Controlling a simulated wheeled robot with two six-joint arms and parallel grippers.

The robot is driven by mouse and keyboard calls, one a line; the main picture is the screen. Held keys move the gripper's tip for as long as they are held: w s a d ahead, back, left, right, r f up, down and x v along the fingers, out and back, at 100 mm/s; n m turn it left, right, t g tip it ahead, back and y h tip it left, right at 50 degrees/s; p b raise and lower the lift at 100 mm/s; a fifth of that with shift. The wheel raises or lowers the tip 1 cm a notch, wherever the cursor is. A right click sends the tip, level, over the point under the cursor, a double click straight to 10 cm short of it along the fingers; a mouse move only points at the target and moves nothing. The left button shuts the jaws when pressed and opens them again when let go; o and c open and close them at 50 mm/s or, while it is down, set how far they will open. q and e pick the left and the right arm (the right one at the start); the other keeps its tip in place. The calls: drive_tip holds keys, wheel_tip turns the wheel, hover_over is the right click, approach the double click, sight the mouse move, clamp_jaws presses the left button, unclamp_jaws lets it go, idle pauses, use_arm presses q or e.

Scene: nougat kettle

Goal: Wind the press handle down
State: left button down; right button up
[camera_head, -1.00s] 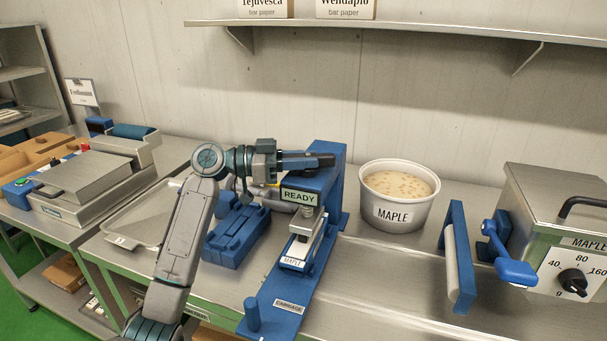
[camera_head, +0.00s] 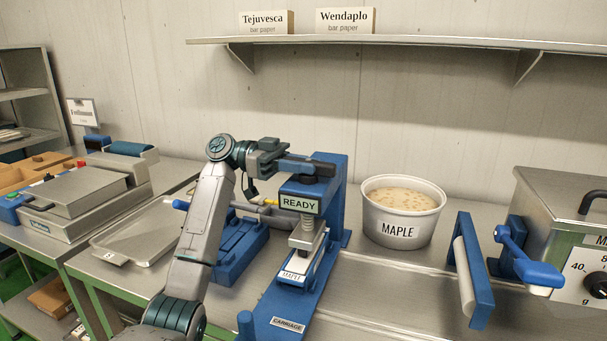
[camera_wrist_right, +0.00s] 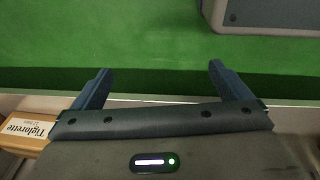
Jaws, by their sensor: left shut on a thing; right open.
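A dark press handle (camera_head: 322,158) sits on top. My left gripper (camera_head: 308,166) reaches in from the left at the top of the press and is shut on the handle; its fingers partly hide it. Below the head, a metal ram (camera_head: 305,238) comes down over a mould labelled MAPLE (camera_head: 292,277) on the blue carriage (camera_head: 270,308). Whether the ram touches the mould is unclear. My right gripper (camera_wrist_right: 161,66) is open and empty above green floor.
A white MAPLE tub (camera_head: 402,228) stands right of the press. A blue-framed roller (camera_head: 467,270) and a steel kettle with a blue lever (camera_head: 527,262) are further right. A metal tray (camera_head: 145,250) and blue fixture (camera_head: 240,240) lie left. A box labelled Tiglorette (camera_wrist_right: 28,130) shows in the right wrist view.

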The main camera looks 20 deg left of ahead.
use_arm(q)
drive_tip(key=shift+w+m+g+y+b, duration=0.1)
drive_tip(key=shift+m+g+y+b, duration=0.3)
drive_tip(key=shift+m+g, duration=0.7)
drive_tip(key=shift+w+m+g+y+b, duration=0.1)
drive_tip(key=shift+m+g+y+b, duration=0.35)
drive_tip(key=shift+g, duration=1.05)
use_arm(e)
wheel_tip(320, 180, up, 6)
drive_tip(key=w, duration=0.3)
drive_tip(key=shift+a, duration=0.25)
use_arm(q)
drive_tip(key=c, duration=1.3)
unclamp_jaws()
drive_tip(key=shift+d, duration=0.1)
